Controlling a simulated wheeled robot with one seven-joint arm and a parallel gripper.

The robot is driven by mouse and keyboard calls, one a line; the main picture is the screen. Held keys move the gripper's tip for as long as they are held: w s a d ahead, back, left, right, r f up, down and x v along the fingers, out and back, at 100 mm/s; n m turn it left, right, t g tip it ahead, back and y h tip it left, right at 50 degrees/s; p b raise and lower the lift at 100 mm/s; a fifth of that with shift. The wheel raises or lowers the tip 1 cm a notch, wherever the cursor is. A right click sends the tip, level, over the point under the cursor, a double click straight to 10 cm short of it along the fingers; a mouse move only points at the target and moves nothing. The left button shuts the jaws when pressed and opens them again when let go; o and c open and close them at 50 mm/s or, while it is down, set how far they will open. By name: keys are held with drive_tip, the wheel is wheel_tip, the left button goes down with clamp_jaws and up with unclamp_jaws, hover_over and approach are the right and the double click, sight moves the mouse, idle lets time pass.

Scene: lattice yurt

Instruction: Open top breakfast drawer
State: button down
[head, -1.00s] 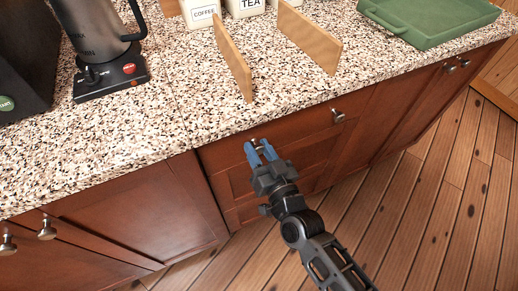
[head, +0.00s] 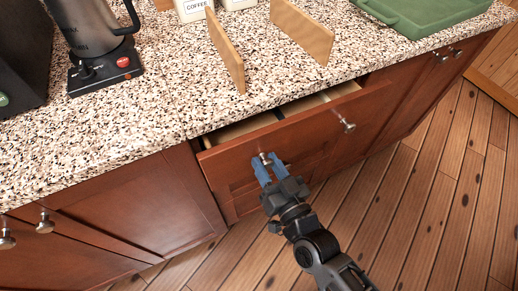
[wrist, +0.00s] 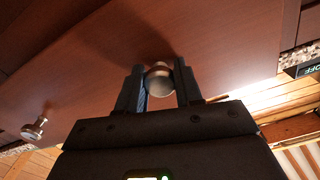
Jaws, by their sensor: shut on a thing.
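The top drawer (head: 310,132) is a reddish-brown wooden drawer under the speckled counter. It stands partly open, and a strip of its pale inside shows behind the front. It has two round metal knobs. My gripper (head: 265,166) is shut on the left knob (wrist: 159,80), which sits between the two fingers in the wrist view. The right knob (head: 348,127) is free, and a free knob also shows at the left in the wrist view (wrist: 35,129). Most of the drawer's inside is hidden by the counter and the front.
The speckled counter (head: 150,125) holds a kettle (head: 95,25) on a black base, canisters, two upright wooden boards (head: 300,32) and a green tray (head: 420,12). Closed cabinet doors (head: 130,215) flank the drawer. The wooden floor (head: 430,190) in front is clear.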

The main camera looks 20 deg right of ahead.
drive_tip(key=s+d, duration=0.2)
drive_tip(key=s, duration=1)
drive_tip(key=s+d, duration=0.1)
drive_tip(key=s, duration=1.1)
drive_tip(key=shift+s+d, duration=0.15)
drive_tip(key=shift+d, duration=0.25)
drive_tip(key=c, duration=0.8)
unclamp_jaws()
drive_tip(key=shift+o, duration=0.2)
drive_tip(key=s+d+b, duration=0.1)
drive_tip(key=s, duration=0.6)
drive_tip(key=shift+s, duration=0.35)
drive_tip(key=shift+d, duration=0.15)
